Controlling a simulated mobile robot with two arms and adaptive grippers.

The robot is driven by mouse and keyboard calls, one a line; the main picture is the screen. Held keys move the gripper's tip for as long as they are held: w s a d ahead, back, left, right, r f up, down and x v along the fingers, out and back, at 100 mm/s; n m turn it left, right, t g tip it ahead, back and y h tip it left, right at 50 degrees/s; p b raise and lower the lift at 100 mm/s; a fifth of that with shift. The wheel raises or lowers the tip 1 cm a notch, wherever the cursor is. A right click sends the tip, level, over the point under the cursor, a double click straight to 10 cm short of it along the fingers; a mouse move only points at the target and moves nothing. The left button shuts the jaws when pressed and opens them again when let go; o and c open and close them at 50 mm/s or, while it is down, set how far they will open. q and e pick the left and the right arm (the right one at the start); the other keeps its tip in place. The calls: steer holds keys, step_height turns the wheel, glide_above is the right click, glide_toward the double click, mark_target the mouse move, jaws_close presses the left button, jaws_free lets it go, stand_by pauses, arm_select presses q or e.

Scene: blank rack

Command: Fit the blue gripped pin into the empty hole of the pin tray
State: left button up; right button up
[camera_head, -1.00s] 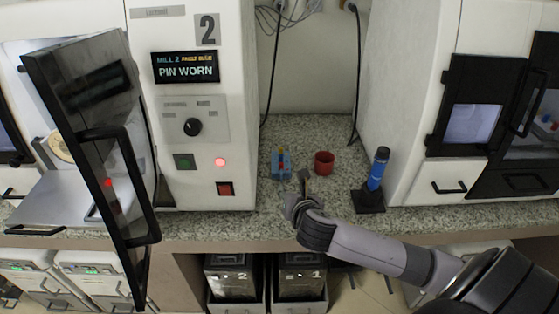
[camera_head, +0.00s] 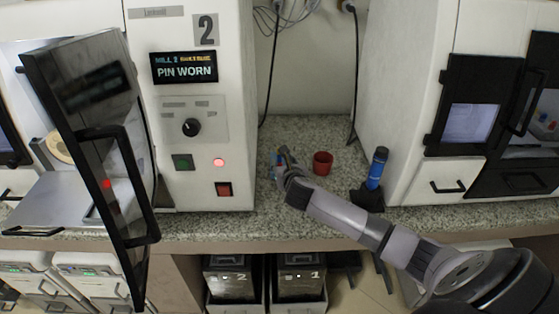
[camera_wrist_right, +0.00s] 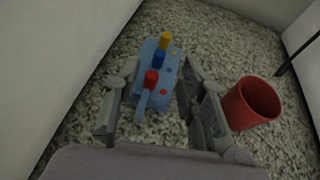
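The light blue pin tray (camera_wrist_right: 170,90) stands on the counter, in the middle of the right wrist view. A yellow pin (camera_wrist_right: 165,40), a blue pin (camera_wrist_right: 158,58) and a red pin (camera_wrist_right: 151,77) stand upright in a row on it. Coloured dots run along its right side. My right gripper (camera_wrist_right: 162,112) is open, with one finger on each side of the tray's near end; I see nothing held between the fingers. In the head view my right gripper (camera_head: 283,153) covers most of the tray. How deep the blue pin sits cannot be told. My left gripper is not in view.
A red cup (camera_head: 322,163) stands just right of the tray, close to my right finger. A blue-handled tool (camera_head: 377,168) stands in a black base further right. Mill 2 (camera_head: 190,110) walls the left side, with its dark door (camera_head: 95,150) open. The counter behind is clear.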

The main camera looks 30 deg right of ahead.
mark_target(280, 157)
steer(key=shift+x, duration=2.6)
jaws_close()
steer(key=shift+r, duration=0.1)
